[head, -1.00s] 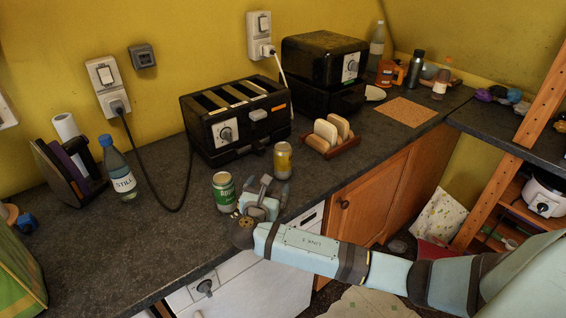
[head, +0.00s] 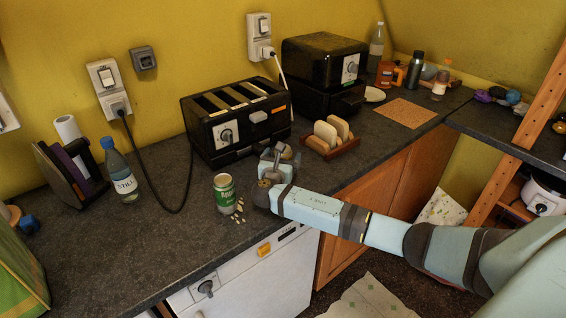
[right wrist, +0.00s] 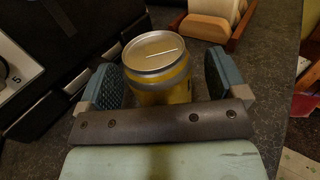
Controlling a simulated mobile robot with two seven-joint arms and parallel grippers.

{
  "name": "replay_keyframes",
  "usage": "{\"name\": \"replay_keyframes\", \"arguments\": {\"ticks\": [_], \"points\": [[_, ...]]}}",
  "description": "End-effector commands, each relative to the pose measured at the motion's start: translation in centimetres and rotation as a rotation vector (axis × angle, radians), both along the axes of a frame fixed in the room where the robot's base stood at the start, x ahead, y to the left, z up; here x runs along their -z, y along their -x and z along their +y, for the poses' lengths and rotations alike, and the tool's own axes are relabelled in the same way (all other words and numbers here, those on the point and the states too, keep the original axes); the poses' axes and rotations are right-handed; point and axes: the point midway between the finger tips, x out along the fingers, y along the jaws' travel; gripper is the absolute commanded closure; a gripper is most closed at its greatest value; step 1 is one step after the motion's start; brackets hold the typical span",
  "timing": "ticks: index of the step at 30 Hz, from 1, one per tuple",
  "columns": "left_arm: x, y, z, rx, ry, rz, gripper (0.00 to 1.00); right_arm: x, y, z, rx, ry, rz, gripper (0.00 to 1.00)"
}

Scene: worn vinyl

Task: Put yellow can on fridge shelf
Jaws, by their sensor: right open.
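The yellow can (right wrist: 174,94) stands upright on the dark worktop. In the right wrist view it is between the two open fingers of my right gripper (right wrist: 162,82), with a visible gap on the right finger's side. In the head view my right gripper (head: 280,157) is in front of the toaster's right end and hides most of the can. My left gripper is not in view. The fridge shelf cannot be made out. A white appliance front (head: 262,275) is below the worktop.
A green can (head: 224,194) stands left of my right gripper, with small pale pieces (head: 239,209) beside it. The black toaster (head: 236,121) is behind. A wooden rack of bread slices (head: 331,143) is close on the right. Worktop (head: 130,240) is clear at front left.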

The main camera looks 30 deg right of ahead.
Motion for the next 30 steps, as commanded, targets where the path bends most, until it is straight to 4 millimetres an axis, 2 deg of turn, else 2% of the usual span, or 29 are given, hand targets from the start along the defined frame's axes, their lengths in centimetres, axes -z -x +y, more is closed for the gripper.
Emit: {"name": "replay_keyframes", "arguments": {"ticks": [3,10,18,19,20,30], "points": [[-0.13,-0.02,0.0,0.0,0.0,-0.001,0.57,0.05,-0.54,-0.65,0.0,0.0,0.001,0.09],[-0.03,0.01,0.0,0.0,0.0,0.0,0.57,0.09,-0.6,-0.71,-0.001,-0.001,0.001,0.09],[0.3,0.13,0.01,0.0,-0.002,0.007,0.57,0.09,-0.58,-0.71,0.0,-0.001,0.001,0.71],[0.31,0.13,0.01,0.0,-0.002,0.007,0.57,0.01,-0.6,-0.71,0.0,-0.001,-0.001,0.72],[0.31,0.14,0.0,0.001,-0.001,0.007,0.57,0.01,-0.6,-0.71,0.0,-0.001,-0.001,0.77],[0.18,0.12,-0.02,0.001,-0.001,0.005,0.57,-0.8,-0.62,-0.74,0.0,-0.001,-0.002,0.77]]}}
